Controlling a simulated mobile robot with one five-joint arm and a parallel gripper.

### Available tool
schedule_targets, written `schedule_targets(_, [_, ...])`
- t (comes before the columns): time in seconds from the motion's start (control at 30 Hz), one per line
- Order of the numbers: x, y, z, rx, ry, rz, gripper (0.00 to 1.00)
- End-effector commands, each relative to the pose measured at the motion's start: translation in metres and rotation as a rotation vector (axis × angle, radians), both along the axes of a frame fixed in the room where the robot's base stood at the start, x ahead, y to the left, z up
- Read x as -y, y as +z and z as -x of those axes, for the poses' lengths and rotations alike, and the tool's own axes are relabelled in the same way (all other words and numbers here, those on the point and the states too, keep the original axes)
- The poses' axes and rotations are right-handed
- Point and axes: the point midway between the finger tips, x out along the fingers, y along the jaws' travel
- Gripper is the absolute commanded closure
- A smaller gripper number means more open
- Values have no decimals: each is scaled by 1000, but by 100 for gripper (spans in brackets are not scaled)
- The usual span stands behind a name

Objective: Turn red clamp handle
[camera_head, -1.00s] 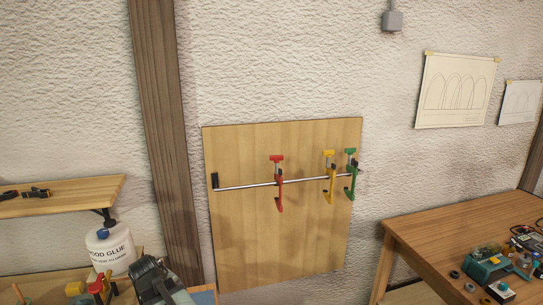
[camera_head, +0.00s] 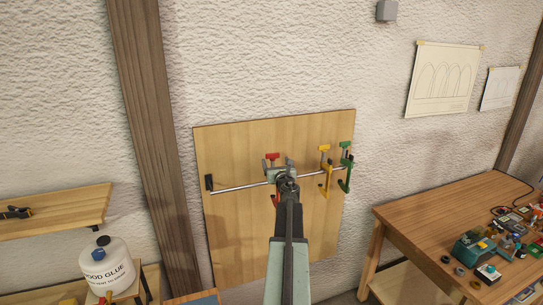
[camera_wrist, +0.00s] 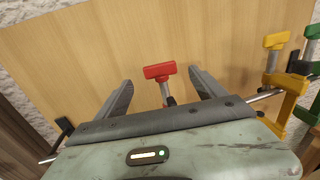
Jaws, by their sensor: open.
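The red clamp handle (camera_head: 272,156) is a T-shaped grip at the top of the red clamp, which hangs on a metal rail (camera_head: 240,186) on a wooden board. In the wrist view the red handle (camera_wrist: 160,71) stands between my two open fingers, with its dark screw below it. My gripper (camera_head: 278,163) is in front of the red clamp in the head view and hides most of its body. In the wrist view my gripper's fingers (camera_wrist: 158,86) are spread wide, with a gap on each side of the handle.
A yellow clamp (camera_head: 325,170) and a green clamp (camera_head: 346,165) hang on the same rail to the right. A wooden workbench (camera_head: 420,215) with tools stands at the right. A shelf (camera_head: 60,215) and a glue bottle (camera_head: 106,265) are at the left. The board left of the red clamp is bare.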

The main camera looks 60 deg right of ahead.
Motion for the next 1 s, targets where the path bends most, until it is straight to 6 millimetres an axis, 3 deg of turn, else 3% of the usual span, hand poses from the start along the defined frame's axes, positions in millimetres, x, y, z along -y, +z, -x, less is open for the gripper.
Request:
schedule_targets(0.4, [51,0,-48,3,-1,-3,20])
schedule_targets(0.67, [52,0,-49,4,-2,-3,20])
schedule_targets(0.9, [52,0,-49,4,-2,-3,83])
schedule_targets(1.0, [54,0,-48,4,8,-3,83])
